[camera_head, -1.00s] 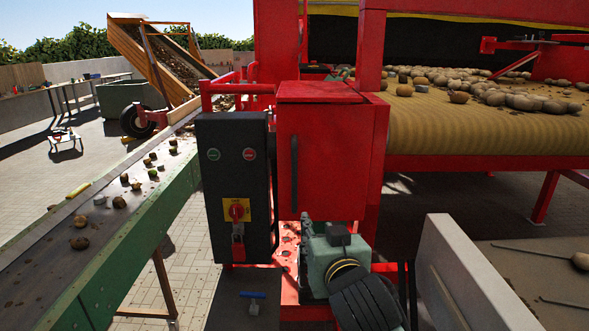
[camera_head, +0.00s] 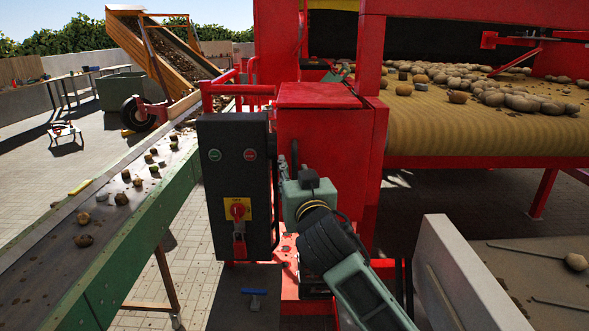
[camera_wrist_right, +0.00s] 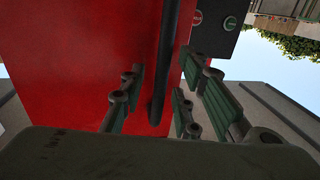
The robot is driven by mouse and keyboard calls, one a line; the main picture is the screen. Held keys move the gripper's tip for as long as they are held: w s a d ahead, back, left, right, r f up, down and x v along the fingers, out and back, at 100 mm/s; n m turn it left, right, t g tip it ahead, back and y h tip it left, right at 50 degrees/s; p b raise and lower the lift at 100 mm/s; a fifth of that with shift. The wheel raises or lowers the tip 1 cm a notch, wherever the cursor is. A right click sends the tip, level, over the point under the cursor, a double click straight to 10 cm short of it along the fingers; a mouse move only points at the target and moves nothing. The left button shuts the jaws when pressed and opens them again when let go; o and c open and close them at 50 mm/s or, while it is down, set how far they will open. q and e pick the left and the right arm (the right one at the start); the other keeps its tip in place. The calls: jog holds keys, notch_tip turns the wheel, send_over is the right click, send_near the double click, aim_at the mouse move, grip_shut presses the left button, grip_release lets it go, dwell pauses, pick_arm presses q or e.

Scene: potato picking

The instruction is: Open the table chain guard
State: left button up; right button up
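The chain guard (camera_head: 318,125) is a red box with a closed front and a black vertical handle (camera_head: 294,156) near its left edge. My right gripper (camera_head: 290,178) is in front of the handle and hides its lower part in the head view. In the right wrist view the fingers of the right gripper (camera_wrist_right: 160,98) are apart, with the handle (camera_wrist_right: 168,55) showing between them. I cannot tell whether any finger touches the handle. The red guard panel (camera_wrist_right: 90,60) fills much of that view. My left gripper is not in view.
A black control box (camera_head: 234,185) with buttons and a red switch stands just left of the guard. A green-sided conveyor (camera_head: 130,235) runs at the left. A tan belt (camera_head: 480,135) with potatoes is at the right. A grey panel (camera_head: 465,275) stands at lower right.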

jog(key=shift+w, duration=0.15)
grip_shut()
dwell(0.6)
